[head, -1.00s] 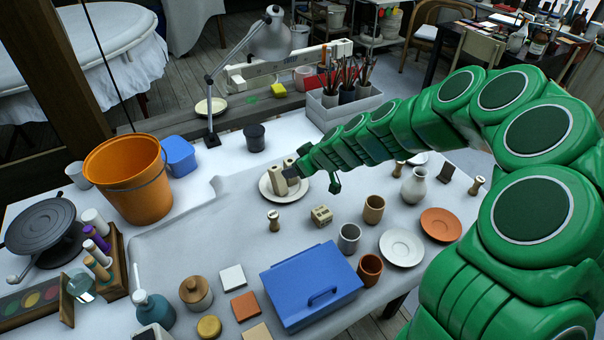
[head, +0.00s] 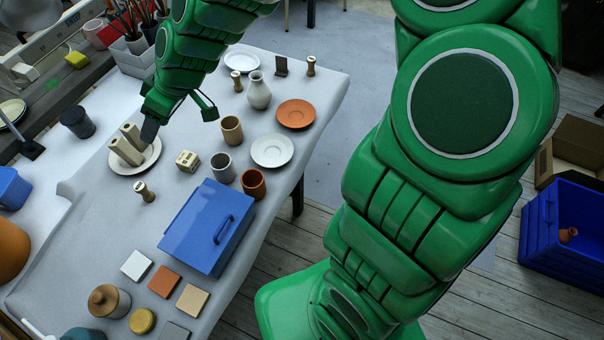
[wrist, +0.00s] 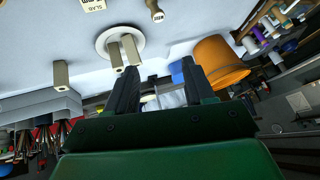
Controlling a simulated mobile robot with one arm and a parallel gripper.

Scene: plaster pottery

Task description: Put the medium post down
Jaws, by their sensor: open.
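Two cream posts stand side by side on a white plate: one post (head: 123,152) nearer, the other (head: 131,136) behind it. The plate (head: 147,163) rests on the cloth-covered table. In the wrist view the two posts, (wrist: 114,56) and (wrist: 130,50), stand close together on the plate (wrist: 104,40). A third, single post (wrist: 60,74) stands on the table beside a grey box. Which one is the medium post I cannot tell for sure. My gripper (head: 149,131) is at the plate's far right side in the head view. Its fingers (wrist: 160,76) are apart with nothing between them.
A stamp (head: 144,191), a cream block (head: 188,160), cups, a vase (head: 258,90) and saucers stand near the plate. A blue box (head: 205,228) and several tiles lie nearer. An orange bucket (wrist: 218,62) shows in the wrist view. A blue crate (head: 565,235) sits on the floor.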

